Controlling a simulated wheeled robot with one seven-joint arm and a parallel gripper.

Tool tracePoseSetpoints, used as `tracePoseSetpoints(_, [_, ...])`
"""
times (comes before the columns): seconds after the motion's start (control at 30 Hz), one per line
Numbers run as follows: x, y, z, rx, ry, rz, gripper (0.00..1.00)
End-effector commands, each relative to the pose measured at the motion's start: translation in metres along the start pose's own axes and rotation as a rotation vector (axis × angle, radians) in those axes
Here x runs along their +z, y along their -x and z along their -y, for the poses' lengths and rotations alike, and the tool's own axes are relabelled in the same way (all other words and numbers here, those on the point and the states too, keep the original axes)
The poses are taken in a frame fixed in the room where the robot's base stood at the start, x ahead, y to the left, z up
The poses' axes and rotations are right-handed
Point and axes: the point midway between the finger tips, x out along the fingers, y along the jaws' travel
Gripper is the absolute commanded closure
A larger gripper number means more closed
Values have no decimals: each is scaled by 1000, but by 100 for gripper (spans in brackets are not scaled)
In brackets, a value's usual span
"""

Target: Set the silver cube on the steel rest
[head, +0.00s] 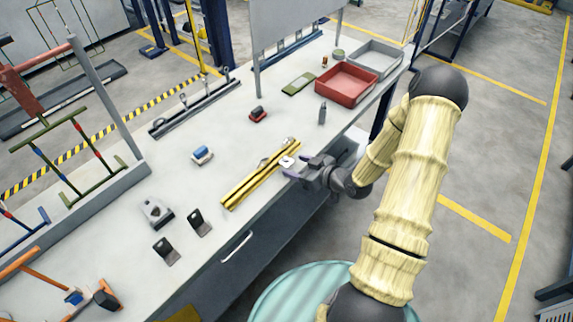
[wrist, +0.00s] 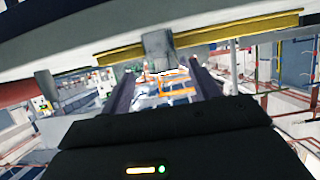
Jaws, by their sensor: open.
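A small pale silver block (head: 287,161), which looks like the silver cube, sits at the right end of the yellow bars (head: 250,182) near the bench's front edge. My gripper (head: 298,166) is open beside it, its fingers pointing left across the bench edge. In the wrist view a grey block (wrist: 158,48) shows beyond and between my two dark fingers (wrist: 164,88), in front of a yellow bar (wrist: 110,56). I cannot tell whether the fingers touch it. A dark grey pair of rails (head: 190,108) with upright hooks, possibly the steel rest, lies at the back of the bench.
A red tray (head: 346,101) and a grey tray (head: 374,74) stand at the far right. The bench middle is mostly clear.

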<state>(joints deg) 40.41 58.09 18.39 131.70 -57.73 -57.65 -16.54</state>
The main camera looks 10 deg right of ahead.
Motion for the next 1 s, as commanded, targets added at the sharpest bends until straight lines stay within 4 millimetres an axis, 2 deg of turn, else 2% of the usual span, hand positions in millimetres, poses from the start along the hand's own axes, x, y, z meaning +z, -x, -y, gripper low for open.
tracePoseSetpoints(0.33, [-1, -4, 1, -1, -1, 0, 38])
tracePoseSetpoints(0.7, [0, -49, 5, -2, -1, 1, 38])
tracePoseSetpoints(1.0, [0, -52, 4, 0, -1, 0, 38])
